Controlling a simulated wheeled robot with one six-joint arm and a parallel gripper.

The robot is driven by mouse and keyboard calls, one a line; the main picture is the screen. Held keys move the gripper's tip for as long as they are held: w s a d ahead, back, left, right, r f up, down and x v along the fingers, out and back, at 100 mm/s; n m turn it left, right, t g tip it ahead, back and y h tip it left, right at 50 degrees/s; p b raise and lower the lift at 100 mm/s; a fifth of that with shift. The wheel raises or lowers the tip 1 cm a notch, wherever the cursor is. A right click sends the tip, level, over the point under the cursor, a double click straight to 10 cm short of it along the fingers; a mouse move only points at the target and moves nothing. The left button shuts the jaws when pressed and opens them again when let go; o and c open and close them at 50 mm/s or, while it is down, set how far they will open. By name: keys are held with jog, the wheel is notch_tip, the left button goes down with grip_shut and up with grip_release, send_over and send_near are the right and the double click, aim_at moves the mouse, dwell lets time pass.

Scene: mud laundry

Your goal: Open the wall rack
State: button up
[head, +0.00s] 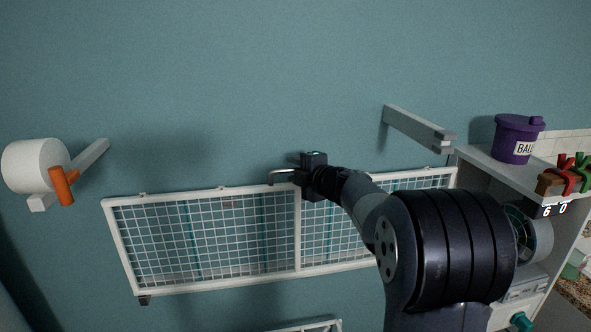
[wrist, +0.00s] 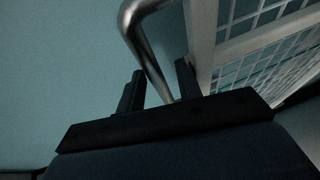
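The wall rack is a white-framed wire-grid panel (head: 200,241) mounted on the teal wall in the head view, tilted out from it. A bent metal handle (head: 281,172) sits at its top edge near the middle. My gripper (head: 303,177) is at this handle. In the wrist view, the handle bar (wrist: 147,52) runs down between the two fingers of my gripper (wrist: 160,85). The fingers stand apart with visible room beside the bar, so the gripper looks open around it. The rack frame (wrist: 199,35) is close beside the right finger. My arm hides part of the rack's right half.
A bracket with a white roll (head: 34,165) and an orange piece (head: 62,187) juts out at left. Another wall bracket (head: 420,130) is at upper right. The wall above the rack is clear.

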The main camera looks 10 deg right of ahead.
jog(key=shift+c, duration=0.2)
grip_shut()
dwell(0.4)
